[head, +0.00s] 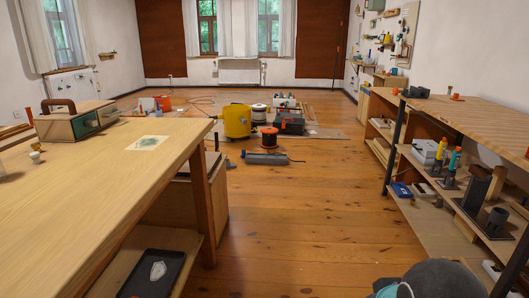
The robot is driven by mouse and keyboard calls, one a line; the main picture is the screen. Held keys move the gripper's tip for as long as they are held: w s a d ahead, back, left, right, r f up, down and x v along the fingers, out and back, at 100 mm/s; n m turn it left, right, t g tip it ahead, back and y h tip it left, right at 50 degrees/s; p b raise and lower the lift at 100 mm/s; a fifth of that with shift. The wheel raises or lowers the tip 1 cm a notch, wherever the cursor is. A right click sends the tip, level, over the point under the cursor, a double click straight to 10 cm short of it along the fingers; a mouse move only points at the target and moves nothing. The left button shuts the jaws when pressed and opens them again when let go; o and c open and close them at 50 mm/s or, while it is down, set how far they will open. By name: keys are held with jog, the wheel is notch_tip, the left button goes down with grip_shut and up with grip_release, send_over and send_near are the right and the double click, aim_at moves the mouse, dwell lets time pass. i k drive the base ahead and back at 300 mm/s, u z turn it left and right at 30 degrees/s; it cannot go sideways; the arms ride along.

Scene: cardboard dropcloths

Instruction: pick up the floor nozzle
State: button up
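A long, low grey piece (266,158) lies on the wooden floor in the middle of the view, in front of a small orange-and-black item. It looks like the floor nozzle, but it is too small to be certain. A yellow canister (237,121) stands just behind it to the left. My gripper's fingers are not in view. A dark rounded part with a teal piece shows at the bottom right edge and is probably part of my own arm.
A wooden workbench (95,190) fills the left, with a toolbox (78,119) on it. A shelf unit (480,120) lines the right. Clear floor (300,220) runs between them. A dark toolbox (290,123) and other clutter stand on cardboard sheets behind the grey piece.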

aim_at(228, 164)
jog(key=i, duration=3.55)
jog(key=u, duration=0.55)
jog(key=i, duration=1.95)
jog(key=u, duration=1.15)
jog(key=i, duration=0.45)
jog(key=u, duration=0.45)
